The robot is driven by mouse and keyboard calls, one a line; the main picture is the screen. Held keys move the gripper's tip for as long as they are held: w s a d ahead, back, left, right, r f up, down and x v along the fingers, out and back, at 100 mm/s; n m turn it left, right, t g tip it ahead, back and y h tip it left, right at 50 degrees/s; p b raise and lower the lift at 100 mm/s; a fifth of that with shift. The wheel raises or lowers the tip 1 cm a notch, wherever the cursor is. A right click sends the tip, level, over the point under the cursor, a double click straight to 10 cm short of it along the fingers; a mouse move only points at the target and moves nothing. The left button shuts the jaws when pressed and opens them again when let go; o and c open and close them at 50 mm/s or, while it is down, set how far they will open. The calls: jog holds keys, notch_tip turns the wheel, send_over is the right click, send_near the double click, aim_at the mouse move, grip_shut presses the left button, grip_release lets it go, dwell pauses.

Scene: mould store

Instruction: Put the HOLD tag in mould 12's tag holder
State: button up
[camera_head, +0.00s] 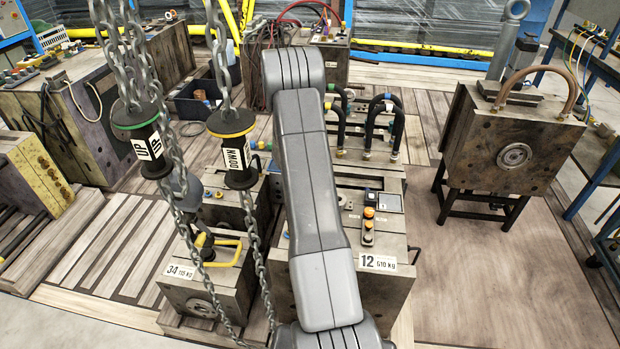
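Mould 12 (345,285) is a grey steel block at the centre, with a white label (377,263) reading "12 510 KG" on its front top edge. A small black and white fitting (373,196) and a grey piece with orange and yellow tops (368,225) are on its upper side. I cannot tell whether either is the tag holder. I cannot make out a HOLD tag. My grey arm crosses the middle of the view and hides the left part of mould 12. My gripper is outside the picture, so its state and anything in it are hidden.
Mould 34 (200,295) stands left of mould 12. Hanging chains with UP (147,148) and DOWN (232,158) handles are at left. Black hoses (388,120) rise behind. A mould on a stand (500,145) is at right. The wooden floor (490,285) at lower right is clear.

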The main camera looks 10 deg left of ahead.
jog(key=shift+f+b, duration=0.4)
jog(key=shift+b, duration=0.1)
dwell(0.3)
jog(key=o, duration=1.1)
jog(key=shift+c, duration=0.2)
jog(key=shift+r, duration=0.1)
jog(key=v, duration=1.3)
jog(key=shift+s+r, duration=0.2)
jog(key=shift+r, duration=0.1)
